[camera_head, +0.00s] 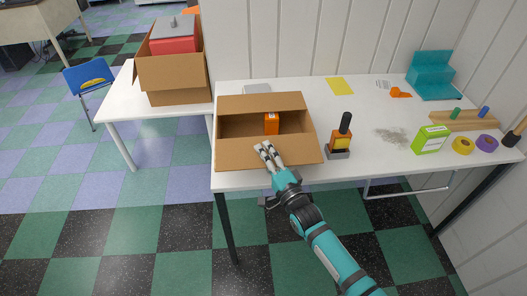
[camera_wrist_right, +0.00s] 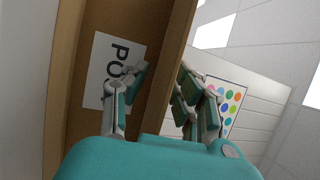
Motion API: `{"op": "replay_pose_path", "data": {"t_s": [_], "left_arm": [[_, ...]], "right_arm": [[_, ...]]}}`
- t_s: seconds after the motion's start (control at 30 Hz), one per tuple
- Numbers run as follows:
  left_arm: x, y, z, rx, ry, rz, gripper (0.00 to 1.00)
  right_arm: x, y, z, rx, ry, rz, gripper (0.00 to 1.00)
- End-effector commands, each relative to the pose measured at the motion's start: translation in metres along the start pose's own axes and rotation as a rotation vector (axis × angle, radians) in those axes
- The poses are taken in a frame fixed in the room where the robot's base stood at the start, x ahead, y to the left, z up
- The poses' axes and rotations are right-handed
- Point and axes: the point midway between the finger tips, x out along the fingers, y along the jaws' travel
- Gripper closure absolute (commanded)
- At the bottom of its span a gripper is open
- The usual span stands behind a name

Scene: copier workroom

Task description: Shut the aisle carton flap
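An open brown carton (camera_head: 228,127) sits on the white table, with its flaps spread and a small orange box (camera_head: 272,123) inside. Its near flap (camera_head: 237,155) lies folded outward toward me. My right gripper (camera_head: 268,155) is at this near flap; its fingers overlap it in the head view. In the right wrist view the fingers (camera_wrist_right: 160,105) are apart, with brown cardboard (camera_wrist_right: 163,115) between and behind them. Contact cannot be told. A white label with black letters (camera_wrist_right: 108,72) shows on the cardboard. A second open carton (camera_head: 172,76), with a red item (camera_head: 173,45) in it, stands on the left table.
An orange-and-black tool (camera_head: 340,140) stands just right of the carton. A green box (camera_head: 430,139), tape rolls (camera_head: 463,146), a teal stand (camera_head: 433,75) and a yellow sheet (camera_head: 340,86) are farther right. A blue chair (camera_head: 88,77) stands at left.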

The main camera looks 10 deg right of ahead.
Motion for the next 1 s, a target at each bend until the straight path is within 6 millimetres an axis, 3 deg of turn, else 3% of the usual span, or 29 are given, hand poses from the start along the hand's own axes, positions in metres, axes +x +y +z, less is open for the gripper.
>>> {"op": "replay_pose_path", "data": {"t_s": [0.37,0.6,1.0], "left_arm": [[0.0,0.0017,0.0,-0.001,0.0,0.002,1.0],[0.0,0.0057,-0.0012,-0.001,0.002,0.007,1.0],[-0.0001,0.0063,-0.0024,0.001,0.004,0.008,1.0]], "right_arm": [[0.0076,0.0,0.0006,0.0,-0.001,0.001,0.73],[0.0073,0.0001,0.0005,0.0,-0.001,0.001,1.0],[0.007,0.0004,0.0004,0.0,-0.001,0.001,1.0]]}}
